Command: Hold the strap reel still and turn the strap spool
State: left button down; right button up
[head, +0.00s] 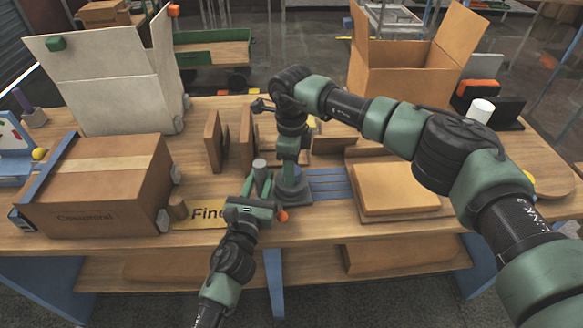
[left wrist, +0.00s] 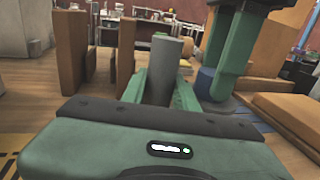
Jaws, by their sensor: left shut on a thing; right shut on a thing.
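My left gripper (head: 259,183) points away from me, with its green fingers shut on an upright grey cylinder (head: 260,164). The cylinder stands between the fingers in the left wrist view (left wrist: 165,62). My right gripper (head: 287,165) points down just right of it, shut on a low blue-grey round piece on a dark green base (head: 294,194). That piece also shows between and below the right fingers in the left wrist view (left wrist: 209,85). Its grasped part is mostly hidden. I cannot tell for sure which piece is the reel and which the spool.
Upright brown boards (head: 214,142) stand behind the grippers. A closed carton (head: 100,187) is at left, and a yellow label (head: 207,213) lies beside my left gripper. A blue slatted mat (head: 329,184) and a flat brown box (head: 396,187) lie to the right. Open cartons stand at the back.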

jog(key=m, duration=0.4)
jog(key=shift+m, duration=0.4)
jog(key=m, duration=0.5)
jog(key=shift+w, duration=0.1)
jog(key=m, duration=0.5)
jog(key=shift+m, duration=0.4)
jog(key=m, duration=0.4)
jog(key=shift+m, duration=0.3)
jog(key=m, duration=0.4)
jog(key=shift+m, duration=0.3)
jog(key=m, duration=1)
jog(key=shift+d+m, duration=0.1)
jog(key=shift+m, duration=2.6)
